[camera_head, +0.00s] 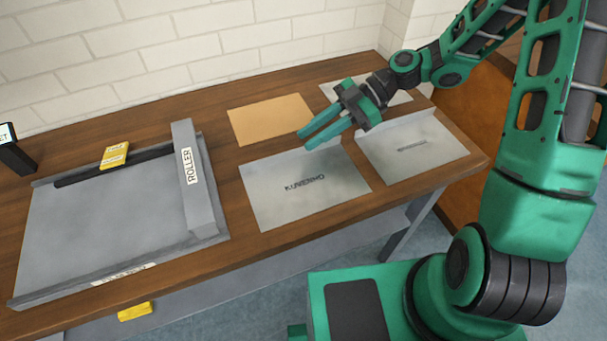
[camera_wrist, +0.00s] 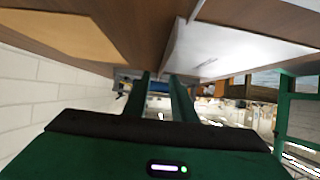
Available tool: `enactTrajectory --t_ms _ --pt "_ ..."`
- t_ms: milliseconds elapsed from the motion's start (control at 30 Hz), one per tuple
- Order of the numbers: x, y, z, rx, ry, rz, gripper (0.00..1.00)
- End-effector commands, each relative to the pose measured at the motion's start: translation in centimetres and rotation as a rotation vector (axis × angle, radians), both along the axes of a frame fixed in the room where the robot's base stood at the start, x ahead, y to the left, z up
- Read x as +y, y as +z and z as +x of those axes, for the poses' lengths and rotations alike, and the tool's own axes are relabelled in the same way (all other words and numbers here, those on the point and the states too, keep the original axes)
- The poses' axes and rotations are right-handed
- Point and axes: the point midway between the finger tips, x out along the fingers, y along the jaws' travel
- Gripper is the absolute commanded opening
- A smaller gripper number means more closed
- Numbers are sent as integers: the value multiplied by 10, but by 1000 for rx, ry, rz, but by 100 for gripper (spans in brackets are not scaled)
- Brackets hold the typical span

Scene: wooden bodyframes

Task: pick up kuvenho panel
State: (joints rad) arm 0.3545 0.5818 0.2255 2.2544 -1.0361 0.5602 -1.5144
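The Kuvenho panel (camera_head: 305,189) is a light grey metal sheet with KUVENHO printed on it. It lies flat on the wooden table in the head view, in front of my gripper. My gripper (camera_head: 312,137) is above the table near the panel's back edge, its two green fingers apart with nothing seen between them. In the wrist view my gripper (camera_wrist: 165,80) also shows its fingers apart. A pale grey sheet shows there to the right, but I cannot tell which panel it is.
A second grey panel (camera_head: 415,146) lies to the right, with another pale panel (camera_head: 400,97) behind it. A tan sheet (camera_head: 269,119) lies at the back. A grey roller machine (camera_head: 120,220) fills the table's left side. A brick wall (camera_head: 150,60) stands behind.

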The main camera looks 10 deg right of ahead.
Motion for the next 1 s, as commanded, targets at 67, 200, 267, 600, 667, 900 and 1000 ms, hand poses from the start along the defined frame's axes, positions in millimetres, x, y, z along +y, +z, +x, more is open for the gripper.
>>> enactTrajectory --t_ms 67,200,267,600,667,900,1000 --pt "10 -5 -5 3 4 0 24" --pt "27 -14 -10 4 3 0 24" --pt "32 -17 -11 3 3 -1 24" --pt "36 -20 -12 1 0 -1 21" --pt "36 -20 -12 1 0 -1 7" --pt "36 -20 -12 1 0 0 0" --pt "36 -19 -12 1 0 0 0"
